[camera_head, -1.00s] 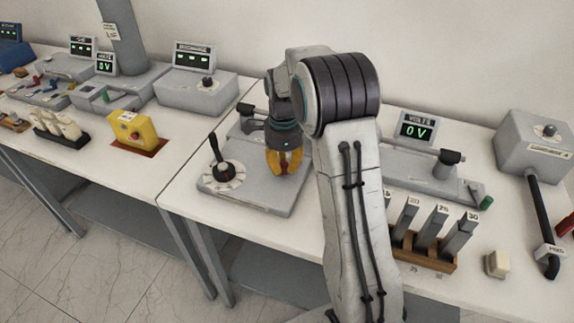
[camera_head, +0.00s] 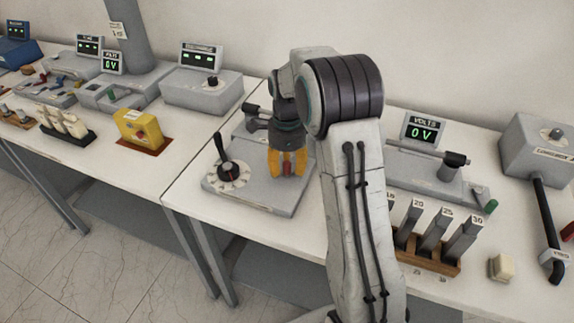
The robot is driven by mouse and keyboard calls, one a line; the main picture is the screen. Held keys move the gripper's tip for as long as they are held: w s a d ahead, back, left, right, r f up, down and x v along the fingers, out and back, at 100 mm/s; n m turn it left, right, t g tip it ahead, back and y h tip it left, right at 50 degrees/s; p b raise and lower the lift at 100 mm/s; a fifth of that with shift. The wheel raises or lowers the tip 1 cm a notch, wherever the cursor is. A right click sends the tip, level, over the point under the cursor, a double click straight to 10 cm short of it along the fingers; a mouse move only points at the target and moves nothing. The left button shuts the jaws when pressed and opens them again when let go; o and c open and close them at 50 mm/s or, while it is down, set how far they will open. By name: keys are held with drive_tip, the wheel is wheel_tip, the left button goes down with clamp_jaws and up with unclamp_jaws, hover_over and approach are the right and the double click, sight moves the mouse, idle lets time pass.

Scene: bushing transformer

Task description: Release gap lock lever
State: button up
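A grey base plate (camera_head: 248,198) lies on the right-hand table. At its left stands a black-handled lever (camera_head: 223,152) on a round white dial (camera_head: 231,173), leaning up and left. My gripper (camera_head: 287,172), with yellow-orange fingers, points down over the plate's right part. A small red part (camera_head: 287,168) shows between its fingertips; it could be the gap lock lever, but no label is readable. The fingers sit close on both sides of it, and I cannot tell whether they press on it. The gripper and my arm hide part of the apparatus behind.
Right of my arm are a volts display (camera_head: 423,130), a wooden rack (camera_head: 430,255) of grey numbered pieces, a cream block (camera_head: 501,267) and a grey box (camera_head: 538,145). A yellow box (camera_head: 142,130) stands on the left table. Bare tabletop surrounds the plate's front.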

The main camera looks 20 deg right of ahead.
sight(287, 162)
drive_tip(key=shift+r, duration=0.1)
wheel_tip(287, 162, up, 12)
idle(0.8)
idle(0.5)
